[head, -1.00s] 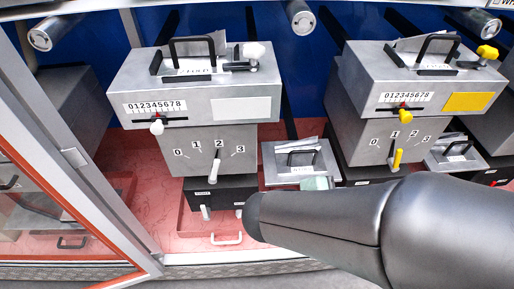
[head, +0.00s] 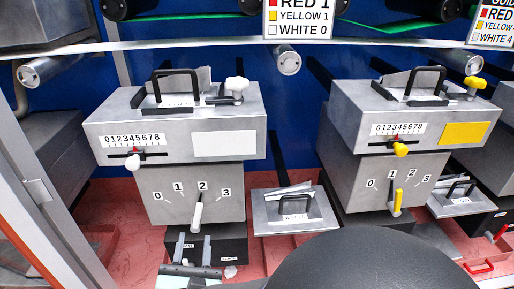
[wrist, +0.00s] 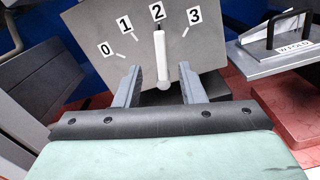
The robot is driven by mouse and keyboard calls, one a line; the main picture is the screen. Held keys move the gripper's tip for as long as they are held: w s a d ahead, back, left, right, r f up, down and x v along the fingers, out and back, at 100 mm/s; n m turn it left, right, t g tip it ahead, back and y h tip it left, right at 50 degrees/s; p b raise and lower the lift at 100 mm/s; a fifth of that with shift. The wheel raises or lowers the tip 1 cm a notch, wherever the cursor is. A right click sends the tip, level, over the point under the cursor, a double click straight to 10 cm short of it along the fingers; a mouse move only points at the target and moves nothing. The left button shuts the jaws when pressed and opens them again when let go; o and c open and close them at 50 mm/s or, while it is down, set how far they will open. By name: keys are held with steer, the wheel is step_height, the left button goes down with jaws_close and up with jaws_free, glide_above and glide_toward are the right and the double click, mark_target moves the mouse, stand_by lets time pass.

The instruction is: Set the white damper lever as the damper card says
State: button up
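The white damper lever (head: 197,213) is on the front of the left grey box, under a scale marked 0 to 3. It stands nearly upright and points at 2, also in the wrist view (wrist: 161,55). My gripper (head: 195,238) is just below the lever in the head view. In the wrist view my gripper (wrist: 160,69) is open, one finger on each side of the lever's lower end, with gaps on both sides. A card (head: 298,18) at the top reads RED 1, YELLOW 1, WHITE 0; its title is out of frame.
A second card (head: 494,25), cut off at right, shows WHITE 4. A white slider knob (head: 133,162) sits on a 0 to 8 scale above the lever. The right box has a yellow lever (head: 397,202). A lidded tray (head: 291,212) stands between the boxes.

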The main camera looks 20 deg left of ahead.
mark_target(198, 213)
steer(key=b+x, duration=0.1)
steer(key=x, duration=0.8)
steer(key=shift+w+a, duration=0.1)
steer(key=shift+w, duration=0.2)
jaws_close()
